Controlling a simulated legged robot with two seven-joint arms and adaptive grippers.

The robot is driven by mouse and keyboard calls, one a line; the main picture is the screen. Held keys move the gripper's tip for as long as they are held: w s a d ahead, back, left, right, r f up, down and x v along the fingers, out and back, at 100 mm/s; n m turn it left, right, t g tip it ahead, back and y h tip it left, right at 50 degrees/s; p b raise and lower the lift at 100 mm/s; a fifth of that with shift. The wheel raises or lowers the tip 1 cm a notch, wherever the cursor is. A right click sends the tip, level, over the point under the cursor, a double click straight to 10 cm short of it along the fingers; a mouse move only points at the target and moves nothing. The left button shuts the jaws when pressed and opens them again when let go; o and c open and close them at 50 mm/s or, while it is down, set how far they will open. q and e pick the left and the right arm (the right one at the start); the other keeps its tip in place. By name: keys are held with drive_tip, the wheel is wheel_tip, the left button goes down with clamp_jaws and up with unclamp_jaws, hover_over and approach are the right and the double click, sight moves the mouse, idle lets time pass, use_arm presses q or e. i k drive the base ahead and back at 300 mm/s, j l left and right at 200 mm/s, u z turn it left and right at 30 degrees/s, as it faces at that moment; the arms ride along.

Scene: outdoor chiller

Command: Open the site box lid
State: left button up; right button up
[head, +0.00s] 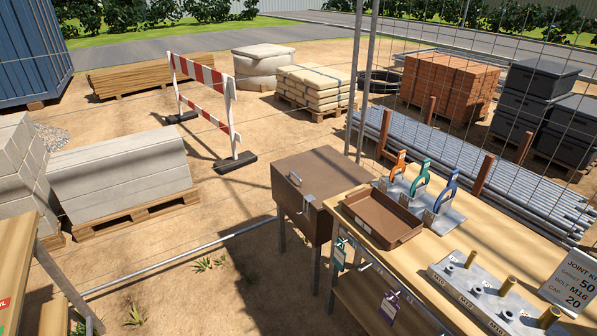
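The brown site box (300,217) stands on thin legs in the middle of the head view, at the left end of the wooden workbench. Its lid (325,172) lies flat and looks closed. A small pale handle (295,179) sits on the lid near its left edge. A metal latch-like piece (307,202) shows on the front side below the lid edge. The inside of the box is hidden. Neither of my grippers is in view.
Metal pegs stand on a grey block (488,294). A mesh fence post (360,90) rises behind the box.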

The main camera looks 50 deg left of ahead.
sight(319, 174)
drive_tip(key=u, duration=1.4)
drive_tip(key=i+j+z, duration=0.1)
drive_tip(key=i+j, duration=0.1)
